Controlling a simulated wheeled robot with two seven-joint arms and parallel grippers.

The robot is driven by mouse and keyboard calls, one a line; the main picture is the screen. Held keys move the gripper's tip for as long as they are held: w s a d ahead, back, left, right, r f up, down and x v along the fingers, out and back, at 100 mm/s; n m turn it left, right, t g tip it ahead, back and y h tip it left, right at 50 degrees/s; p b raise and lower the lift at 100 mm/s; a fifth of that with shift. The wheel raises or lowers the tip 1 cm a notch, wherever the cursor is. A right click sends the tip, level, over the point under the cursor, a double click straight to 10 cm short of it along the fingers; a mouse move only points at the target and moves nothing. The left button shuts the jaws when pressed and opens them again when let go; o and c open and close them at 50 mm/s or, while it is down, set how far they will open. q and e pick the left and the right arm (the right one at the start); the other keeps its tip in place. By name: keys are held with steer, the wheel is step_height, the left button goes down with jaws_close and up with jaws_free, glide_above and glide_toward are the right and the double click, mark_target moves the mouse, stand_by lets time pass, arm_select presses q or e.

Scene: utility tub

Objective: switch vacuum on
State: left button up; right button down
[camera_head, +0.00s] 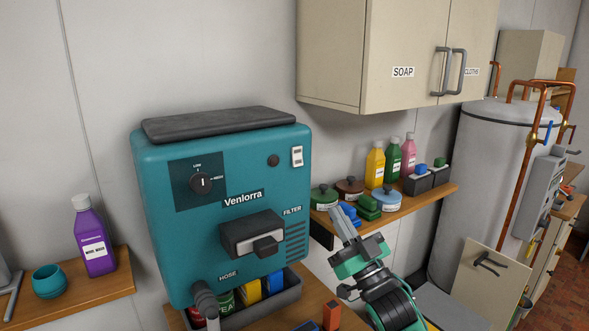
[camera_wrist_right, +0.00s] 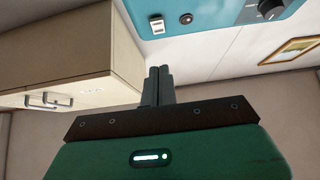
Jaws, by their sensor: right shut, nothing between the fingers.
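The teal Venlorra vacuum unit (camera_head: 165,240) stands left of centre in the head view. Its front carries a dial (camera_head: 201,183) marked LOW, a round dark button (camera_head: 273,160) and a white rocker switch (camera_head: 297,156) near the upper right edge. In the right wrist view the unit (camera_wrist_right: 215,12) shows at the top, with the switch (camera_wrist_right: 157,23), the button (camera_wrist_right: 186,18) and part of the dial (camera_wrist_right: 270,8). My right gripper (camera_head: 335,205) is shut and empty, right of the unit and below the switch, apart from it. My left gripper is not in view.
A wall cabinet (camera_head: 350,50) labelled SOAP hangs at upper right. A shelf (camera_head: 440,192) with bottles and lidded pots is behind my right gripper. A bin (camera_head: 288,298) with cans stands under the unit. A purple bottle (camera_head: 92,240) stands at left.

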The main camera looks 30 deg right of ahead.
steer(key=p, duration=0.6)
glide_toward(298, 159)
step_height(298, 159, up, 5)
steer(key=w, duration=0.1)
steer(key=w+f+p, duration=0.1)
steer(key=w, duration=0.1)
steer(key=shift+w+a, duration=0.2)
steer(key=shift+w, duration=0.15)
steer(key=shift+w+f, duration=0.2)
steer(key=shift+w, duration=0.25)
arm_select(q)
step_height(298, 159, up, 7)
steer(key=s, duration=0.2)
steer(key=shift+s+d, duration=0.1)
